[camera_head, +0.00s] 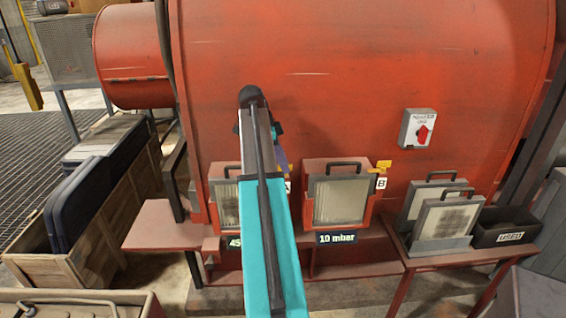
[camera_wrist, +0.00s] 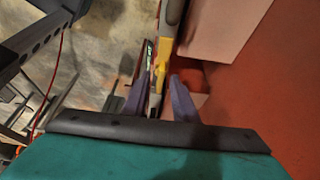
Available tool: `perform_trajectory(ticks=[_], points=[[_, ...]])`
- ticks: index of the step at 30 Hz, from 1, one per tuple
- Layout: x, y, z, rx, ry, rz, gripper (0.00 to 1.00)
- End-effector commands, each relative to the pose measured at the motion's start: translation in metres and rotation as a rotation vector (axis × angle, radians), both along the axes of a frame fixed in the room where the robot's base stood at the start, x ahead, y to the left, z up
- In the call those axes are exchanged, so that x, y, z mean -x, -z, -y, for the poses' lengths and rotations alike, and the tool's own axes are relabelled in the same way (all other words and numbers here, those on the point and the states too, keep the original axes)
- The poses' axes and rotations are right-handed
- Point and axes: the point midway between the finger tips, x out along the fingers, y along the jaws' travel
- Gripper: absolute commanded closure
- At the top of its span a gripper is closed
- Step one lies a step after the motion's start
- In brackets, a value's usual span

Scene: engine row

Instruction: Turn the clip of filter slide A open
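Filter slide A (camera_head: 226,205) is the left slide in the red housing, with a black handle on top. My arm crosses in front of its right side and hides its clip in the head view. In the wrist view the yellow clip (camera_wrist: 161,72) lies between the two purple fingers of my gripper (camera_wrist: 159,92). The fingers stand apart with the clip in the gap, and I see space beside it. Whether a finger touches the clip I cannot tell. In the head view only a bit of my gripper (camera_head: 282,160) shows beside my arm.
Slide B (camera_head: 340,200), with its own yellow clip (camera_head: 381,167) and a "10 mbar" display (camera_head: 337,238), sits to the right. A red rotary switch (camera_head: 422,134) is on the housing. Spare filters (camera_head: 445,220) and a "USED" bin (camera_head: 508,237) stand on the right shelf.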

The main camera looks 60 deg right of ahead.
Motion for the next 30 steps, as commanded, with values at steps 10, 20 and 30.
perform_trajectory(ticks=[10, 20, 30], points=[[0.0004, -0.0003, 0.0002, 0.000, 0.001, 0.000, 1.00], [0.0023, 0.0000, -0.0006, -0.003, -0.014, 0.000, 1.00], [0.0049, 0.0004, -0.0024, -0.006, -0.158, 0.002, 1.00]])
